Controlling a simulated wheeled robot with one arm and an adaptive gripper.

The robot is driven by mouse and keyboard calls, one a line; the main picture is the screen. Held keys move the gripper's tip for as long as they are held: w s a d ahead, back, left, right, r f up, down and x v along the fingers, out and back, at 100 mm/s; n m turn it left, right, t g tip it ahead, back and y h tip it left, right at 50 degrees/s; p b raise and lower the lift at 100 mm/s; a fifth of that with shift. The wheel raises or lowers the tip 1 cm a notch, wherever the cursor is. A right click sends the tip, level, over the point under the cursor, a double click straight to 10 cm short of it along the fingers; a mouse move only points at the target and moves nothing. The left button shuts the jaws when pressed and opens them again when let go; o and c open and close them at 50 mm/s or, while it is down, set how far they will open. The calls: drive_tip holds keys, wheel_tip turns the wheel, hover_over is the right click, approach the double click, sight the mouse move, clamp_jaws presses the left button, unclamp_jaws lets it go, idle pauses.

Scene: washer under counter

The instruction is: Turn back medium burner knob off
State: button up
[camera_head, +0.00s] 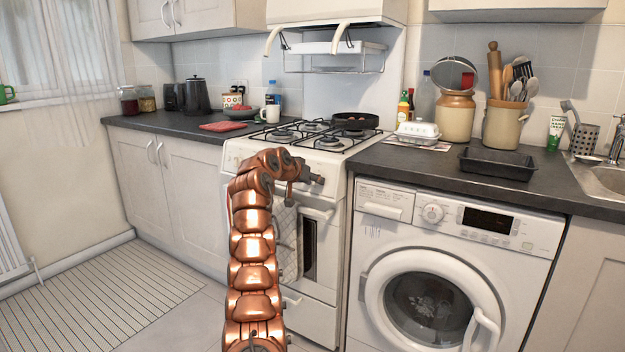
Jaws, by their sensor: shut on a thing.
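The white stove (330,218) stands in the middle, with black grates and burners (312,137) on top. Its control panel (238,153) runs along the front edge below the hob. My copper-coloured arm rises in front of the stove and bends right at the top. My gripper (314,179) is at the right part of the control panel, shut on a burner knob. The arm and gripper hide that knob and much of the panel, so I cannot tell the knob's angle or which burner it serves. No flame is visible.
A dark pan (355,121) sits on the back right burner. A towel (287,240) hangs at the oven front, behind my arm. The washer (445,265) stands close on the right under the counter. The floor (150,290) on the left is clear.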

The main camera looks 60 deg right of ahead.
drive_tip(key=shift+f+m+t, duration=0.1)
drive_tip(key=shift+m+t, duration=0.2)
drive_tip(key=shift+m, duration=0.4)
drive_tip(key=o, duration=1.2)
drive_tip(key=shift+c, duration=0.2)
drive_tip(key=v, duration=1.2)
drive_tip(key=shift+s, duration=0.1)
